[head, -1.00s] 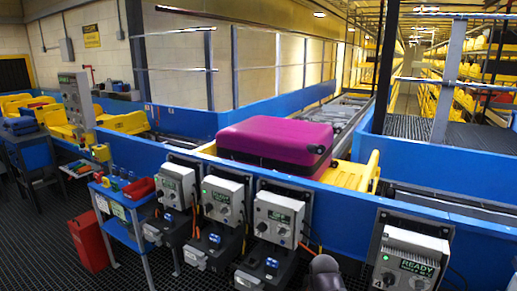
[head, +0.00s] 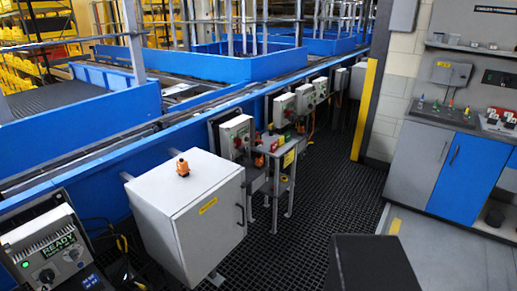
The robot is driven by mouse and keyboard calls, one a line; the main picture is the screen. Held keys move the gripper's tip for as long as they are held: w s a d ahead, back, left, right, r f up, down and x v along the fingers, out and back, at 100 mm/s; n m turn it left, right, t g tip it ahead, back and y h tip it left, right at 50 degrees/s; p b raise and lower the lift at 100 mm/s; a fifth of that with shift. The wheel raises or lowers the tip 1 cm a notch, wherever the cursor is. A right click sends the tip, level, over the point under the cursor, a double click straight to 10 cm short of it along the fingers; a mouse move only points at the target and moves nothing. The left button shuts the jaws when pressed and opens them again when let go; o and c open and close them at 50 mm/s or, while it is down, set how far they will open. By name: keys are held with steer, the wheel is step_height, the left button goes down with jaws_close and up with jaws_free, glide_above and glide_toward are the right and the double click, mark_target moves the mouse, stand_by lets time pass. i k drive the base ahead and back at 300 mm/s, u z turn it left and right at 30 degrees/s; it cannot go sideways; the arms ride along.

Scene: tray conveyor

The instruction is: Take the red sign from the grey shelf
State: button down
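A narrow grey stand (head: 281,190) with a shelf-like top stands on the dark grating floor beside the blue conveyor wall, near the middle of the head view. Small red items (head: 268,144) sit at its top, with a yellow label or plate (head: 290,158) at its right side. They are too small to tell whether one of them is the red sign. No other clear red sign shows. My gripper is not in view.
A large light grey cabinet (head: 187,220) with an orange-topped device (head: 182,166) stands left of the stand. A yellow-edged pillar (head: 366,110) and a blue-and-grey workbench (head: 455,165) are at right. Open grating floor (head: 325,195) lies between.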

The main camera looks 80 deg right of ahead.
mark_target(274, 150)
steer(key=u, duration=0.15)
steer(key=k, duration=0.55)
steer(key=z, duration=2.3)
steer(key=k, duration=0.15)
steer(key=z, duration=1.75)
